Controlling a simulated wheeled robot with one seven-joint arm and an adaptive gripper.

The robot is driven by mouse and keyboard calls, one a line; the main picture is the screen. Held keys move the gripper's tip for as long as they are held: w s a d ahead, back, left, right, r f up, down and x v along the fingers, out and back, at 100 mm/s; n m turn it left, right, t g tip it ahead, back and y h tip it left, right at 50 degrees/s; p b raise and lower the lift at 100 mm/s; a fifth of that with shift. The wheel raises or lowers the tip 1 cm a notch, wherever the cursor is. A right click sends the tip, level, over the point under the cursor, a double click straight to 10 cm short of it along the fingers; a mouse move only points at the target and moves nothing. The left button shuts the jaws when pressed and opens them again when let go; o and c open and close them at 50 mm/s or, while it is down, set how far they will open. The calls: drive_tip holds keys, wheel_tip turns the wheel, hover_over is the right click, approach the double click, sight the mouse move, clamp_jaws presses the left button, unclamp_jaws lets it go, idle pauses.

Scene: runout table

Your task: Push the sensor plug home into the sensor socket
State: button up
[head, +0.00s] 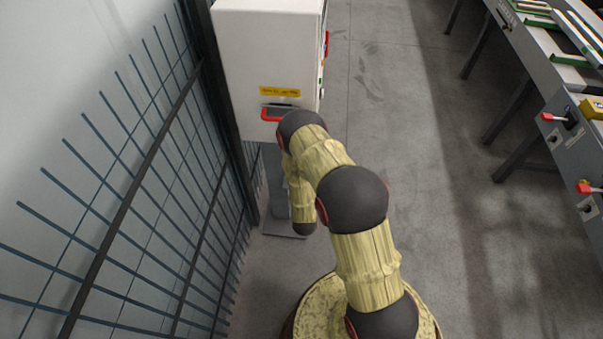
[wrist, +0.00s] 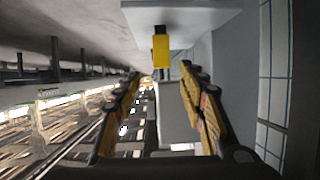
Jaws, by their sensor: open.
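In the wrist view my gripper (wrist: 160,73) is open, its two yellow-and-black fingers spread wide with nothing between them. A yellow block with a dark end (wrist: 161,50) shows just beyond the fingertips, against a pale grey body. It may be the sensor plug, but I cannot tell for sure. I cannot make out the sensor socket, nor whether the block sits in anything. No touch between the fingers and the block shows. In the head view my arm hides the gripper.
A white cabinet (head: 265,50) with a yellow label and red handle (head: 272,115) stands beyond my arm. A dark mesh fence (head: 130,195) runs along the left. The runout table (head: 545,70) with red levers stands at the right. The floor (head: 430,130) between is clear.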

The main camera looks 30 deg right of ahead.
drive_tip(key=b+x, duration=0.3)
drive_tip(key=x, duration=0.4)
drive_tip(key=shift+w+f, duration=0.2)
drive_tip(key=shift+w, duration=0.1)
clamp_jaws()
idle(0.4)
